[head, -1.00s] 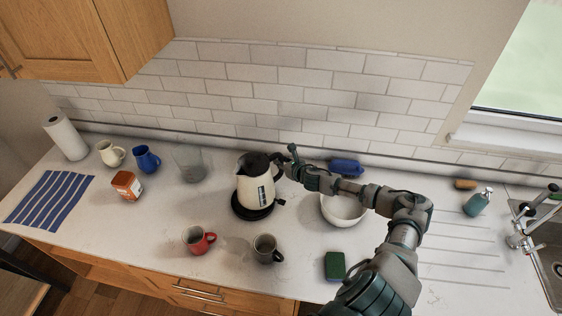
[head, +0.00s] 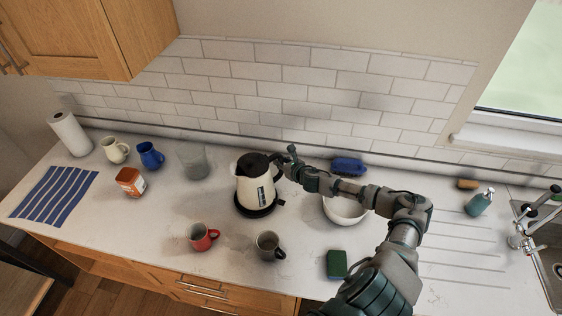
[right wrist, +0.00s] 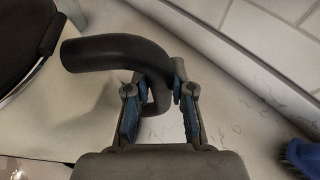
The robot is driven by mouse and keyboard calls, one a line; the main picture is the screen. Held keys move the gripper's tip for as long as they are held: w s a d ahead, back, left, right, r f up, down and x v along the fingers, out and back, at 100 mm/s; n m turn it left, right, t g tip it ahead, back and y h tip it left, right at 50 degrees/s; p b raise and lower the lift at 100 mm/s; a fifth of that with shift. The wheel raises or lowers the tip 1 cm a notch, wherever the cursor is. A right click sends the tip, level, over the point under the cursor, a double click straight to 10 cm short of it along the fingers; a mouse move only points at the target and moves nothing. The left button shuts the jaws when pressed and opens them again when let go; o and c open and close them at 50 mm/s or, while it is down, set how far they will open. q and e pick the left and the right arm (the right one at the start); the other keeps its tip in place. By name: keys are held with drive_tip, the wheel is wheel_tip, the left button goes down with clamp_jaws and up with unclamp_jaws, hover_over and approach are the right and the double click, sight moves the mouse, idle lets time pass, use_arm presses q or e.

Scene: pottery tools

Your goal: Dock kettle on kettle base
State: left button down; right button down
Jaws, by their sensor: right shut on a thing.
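A cream kettle (head: 254,188) with a black lid and black handle stands upright at the middle of the counter. The black round kettle base (head: 270,208) is directly under it. The kettle appears to be on the base, but I cannot tell whether it is fully seated. My right gripper (head: 284,163) is at the handle on the kettle's right side. In the right wrist view the fingers (right wrist: 160,110) are on both sides of the black handle (right wrist: 115,52), shut on it. The kettle's lid edge (right wrist: 22,40) shows at the left there. My left gripper is out of view.
A red mug (head: 200,238) and a dark mug (head: 267,246) stand in front of the kettle. A glass (head: 193,161) is at its left. A white bowl (head: 344,211) and a blue brush (head: 349,167) are near my right arm. A green sponge (head: 336,263) lies at the front.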

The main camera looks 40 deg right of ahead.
drive_tip(key=shift+w+a+r, duration=0.1)
drive_tip(key=shift+a+r, duration=0.05)
drive_tip(key=shift+a, duration=0.25)
drive_tip(key=shift+f+b, duration=0.25)
drive_tip(key=shift+b, duration=0.05)
drive_tip(key=c, duration=1.3)
unclamp_jaws()
drive_tip(key=shift+s+d+f, duration=0.15)
drive_tip(key=shift+s+f, duration=0.1)
drive_tip(key=shift+f, duration=0.05)
drive_tip(key=shift+p+v, duration=1.35)
drive_tip(key=shift+v, duration=4.15)
